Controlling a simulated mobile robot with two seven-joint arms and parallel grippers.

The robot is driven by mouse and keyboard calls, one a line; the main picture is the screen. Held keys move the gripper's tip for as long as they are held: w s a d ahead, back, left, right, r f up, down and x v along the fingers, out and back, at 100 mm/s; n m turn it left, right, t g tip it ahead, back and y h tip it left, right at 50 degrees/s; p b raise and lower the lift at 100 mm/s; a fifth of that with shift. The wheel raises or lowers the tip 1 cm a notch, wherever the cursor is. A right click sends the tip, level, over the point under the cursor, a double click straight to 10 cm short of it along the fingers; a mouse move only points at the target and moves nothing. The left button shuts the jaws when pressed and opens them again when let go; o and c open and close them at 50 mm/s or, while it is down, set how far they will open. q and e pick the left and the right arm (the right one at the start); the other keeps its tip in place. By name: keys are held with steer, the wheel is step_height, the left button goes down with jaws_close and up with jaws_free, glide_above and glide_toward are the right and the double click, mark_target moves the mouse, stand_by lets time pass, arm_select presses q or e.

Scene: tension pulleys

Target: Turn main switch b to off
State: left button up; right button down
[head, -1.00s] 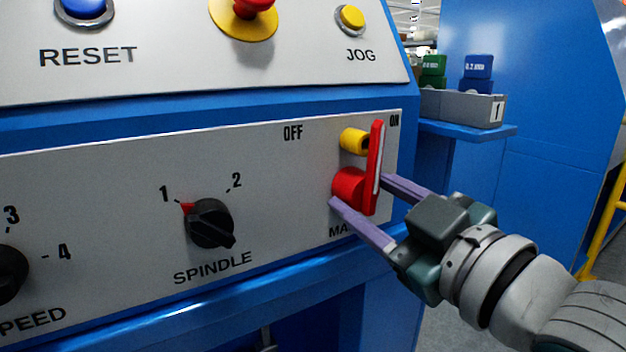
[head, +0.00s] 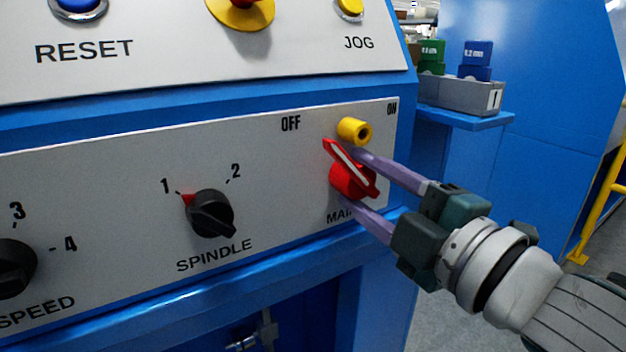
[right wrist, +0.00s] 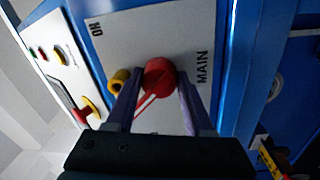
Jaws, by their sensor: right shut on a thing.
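The red main switch (head: 351,179) sits on the lower grey panel (head: 285,200) in the head view, its handle tilted up and left toward the OFF label. The yellow lock cylinder (head: 354,131) sticks out just above it. My right gripper (head: 357,178) is shut on the red switch, one purple finger above and one below. In the right wrist view the red switch (right wrist: 158,78) lies between the two fingers (right wrist: 157,92). Part of the MAIN label is hidden by the lower finger. My left gripper is out of view.
The black spindle knob (head: 210,213) is left of the switch, pointer at 1, with the speed knob (head: 14,266) further left. A grey bin (head: 460,96) with green and blue boxes stands on a blue shelf at right. Floor shows below right.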

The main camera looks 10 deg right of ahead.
steer(key=shift+n, duration=0.4)
steer(key=c, duration=0.6)
jaws_free()
steer(key=shift+c, duration=0.2)
steer(key=o, duration=0.4)
steer(key=shift+c, duration=0.2)
steer(key=shift+r, duration=0.1)
